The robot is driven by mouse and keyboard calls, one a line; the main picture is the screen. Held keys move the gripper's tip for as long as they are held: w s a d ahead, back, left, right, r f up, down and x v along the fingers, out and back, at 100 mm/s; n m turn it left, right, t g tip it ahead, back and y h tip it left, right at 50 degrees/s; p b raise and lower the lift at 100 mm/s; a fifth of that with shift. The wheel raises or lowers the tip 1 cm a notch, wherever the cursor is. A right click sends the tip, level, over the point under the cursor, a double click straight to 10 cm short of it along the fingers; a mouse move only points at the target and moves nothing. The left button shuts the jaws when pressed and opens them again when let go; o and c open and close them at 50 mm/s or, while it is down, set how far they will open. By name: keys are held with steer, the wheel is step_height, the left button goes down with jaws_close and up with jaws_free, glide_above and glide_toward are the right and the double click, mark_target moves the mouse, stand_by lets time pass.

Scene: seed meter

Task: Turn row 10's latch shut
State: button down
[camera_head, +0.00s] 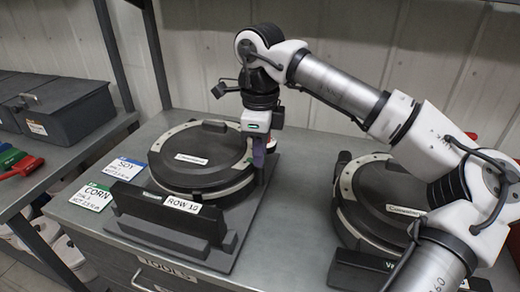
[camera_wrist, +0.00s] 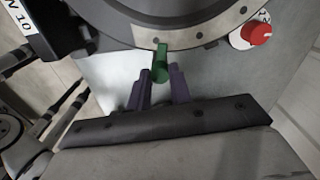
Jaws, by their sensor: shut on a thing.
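The row 10 seed meter (camera_head: 205,178) is a round black unit with a pale rim, standing on a dark base with a ROW 10 label (camera_head: 182,204). My gripper (camera_head: 259,155) reaches down at the right side of its rim. In the wrist view, my gripper's purple fingers (camera_wrist: 159,86) are closed around a green latch handle (camera_wrist: 160,64) that sticks out from the meter's rim (camera_wrist: 190,38). The head view does not show the latch clearly, as my gripper covers it.
A red knob (camera_wrist: 257,33) sits beside the rim. A second similar meter (camera_head: 385,205) stands to the right, partly behind my arm. CORN (camera_head: 91,197) and SOY (camera_head: 126,168) cards lie left on the bench. A grey toolbox (camera_head: 60,108) is on the left table.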

steer(key=shift+n, duration=0.3)
stand_by(0.4)
steer(key=c, duration=1.3)
jaws_free()
steer(key=shift+o, duration=0.2)
steer(key=shift+r, duration=0.15)
step_height(320, 180, up, 14)
steer(key=shift+f, duration=0.2)
